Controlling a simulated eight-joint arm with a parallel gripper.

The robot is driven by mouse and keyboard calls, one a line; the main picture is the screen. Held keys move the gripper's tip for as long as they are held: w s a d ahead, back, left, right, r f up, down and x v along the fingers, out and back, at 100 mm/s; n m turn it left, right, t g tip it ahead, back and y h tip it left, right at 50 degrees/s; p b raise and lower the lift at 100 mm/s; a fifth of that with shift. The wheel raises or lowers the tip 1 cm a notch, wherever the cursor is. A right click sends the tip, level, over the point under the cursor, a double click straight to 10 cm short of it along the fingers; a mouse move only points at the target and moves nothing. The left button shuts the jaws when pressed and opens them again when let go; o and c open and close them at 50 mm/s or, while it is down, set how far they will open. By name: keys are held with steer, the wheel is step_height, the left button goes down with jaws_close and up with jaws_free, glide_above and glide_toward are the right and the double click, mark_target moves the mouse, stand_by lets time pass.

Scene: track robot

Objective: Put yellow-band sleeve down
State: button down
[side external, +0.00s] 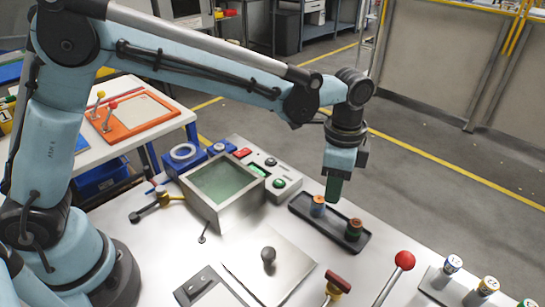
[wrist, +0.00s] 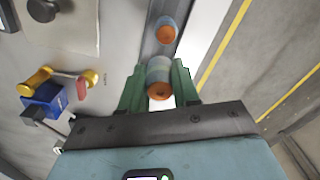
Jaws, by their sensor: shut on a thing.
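My gripper (side external: 333,190) is above the dark tray in the side view, its green fingers pointing down. In the wrist view my gripper (wrist: 158,80) is shut on a sleeve (wrist: 158,76) with a grey-blue body and brownish end; its band colour is unclear. The fingers hide this sleeve in the side view. The dark tray (side external: 336,232) holds a blue sleeve with an orange top (side external: 318,206) at its far left and a dark green sleeve with a brownish top (side external: 354,230) at its near right. The blue sleeve also shows in the wrist view (wrist: 165,32).
A pale rack (side external: 440,288) with several banded sleeves stands at the lower right. A red-knobbed lever (side external: 404,261) rises beside it. An open metal box (side external: 217,190) and a button panel (side external: 285,184) lie left of the tray.

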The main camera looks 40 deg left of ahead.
steer(key=shift+f, duration=1.15)
steer(key=shift+f, duration=0.6)
steer(key=c, duration=0.8)
jaws_free()
steer(key=shift+r, duration=0.1)
